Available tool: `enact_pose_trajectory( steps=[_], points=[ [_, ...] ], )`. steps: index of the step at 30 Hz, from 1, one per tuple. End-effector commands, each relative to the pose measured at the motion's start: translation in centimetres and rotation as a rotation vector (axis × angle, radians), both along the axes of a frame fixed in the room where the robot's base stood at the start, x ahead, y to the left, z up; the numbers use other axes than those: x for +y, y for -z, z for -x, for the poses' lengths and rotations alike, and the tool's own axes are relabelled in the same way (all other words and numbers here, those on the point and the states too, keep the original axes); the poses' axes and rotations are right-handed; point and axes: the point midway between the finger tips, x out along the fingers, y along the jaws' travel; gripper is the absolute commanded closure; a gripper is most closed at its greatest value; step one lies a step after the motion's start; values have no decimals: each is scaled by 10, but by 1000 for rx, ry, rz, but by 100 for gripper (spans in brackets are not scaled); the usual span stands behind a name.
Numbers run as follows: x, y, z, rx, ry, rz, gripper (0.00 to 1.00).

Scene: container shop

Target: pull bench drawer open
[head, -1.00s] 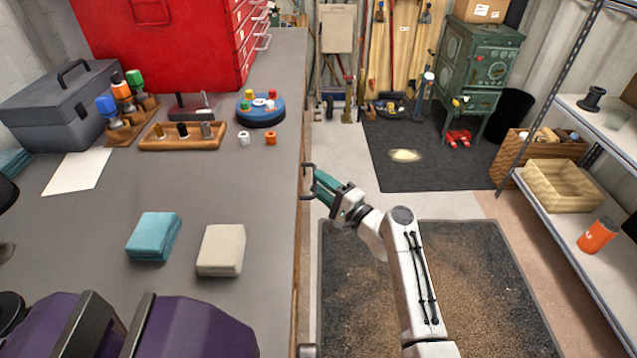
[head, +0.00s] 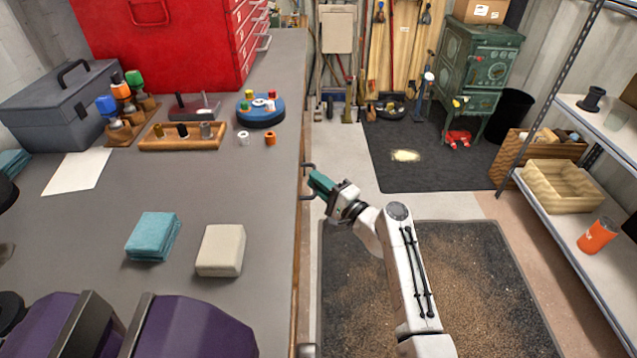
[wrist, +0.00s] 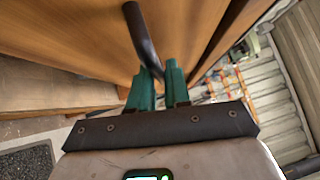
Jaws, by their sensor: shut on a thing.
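The bench (head: 220,130) has a grey top on the left, and its front edge runs down the middle of the head view. A dark bar handle (head: 306,182) sticks out from the bench front; it also shows in the wrist view (wrist: 139,35) against the wooden drawer front (wrist: 75,40). My gripper (head: 317,184) is at this handle, beside the bench edge. In the wrist view its green fingers (wrist: 158,82) are shut on the handle bar, with the lower part of the bar between them. The drawer's inside is not visible.
A dark floor mat (head: 460,290) lies under my arm. A shelf rack (head: 550,190) stands on the right. Pale floor beside the bench is clear.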

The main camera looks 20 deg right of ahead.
Motion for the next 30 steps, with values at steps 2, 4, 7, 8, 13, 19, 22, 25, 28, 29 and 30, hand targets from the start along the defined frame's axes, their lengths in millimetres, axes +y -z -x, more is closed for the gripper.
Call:
enact_pose_trajectory(
  steps=[2,4,7,8,13,19,22,25,28,29,30],
  points=[
    [0,1,0,2,0,1,100],
    [0,1,0,2,0,1,100],
    [0,1,0,2,0,1,100],
    [0,1,0,2,0,1,100],
    [-4,2,1,2,2,1,100],
    [-26,3,8,2,4,2,100],
    [-45,4,15,1,5,1,100],
    [-70,4,22,1,6,2,100],
    [-97,5,31,1,8,2,100],
    [-104,5,34,2,8,1,100],
    [-116,5,37,1,9,0,100]
  ],
)
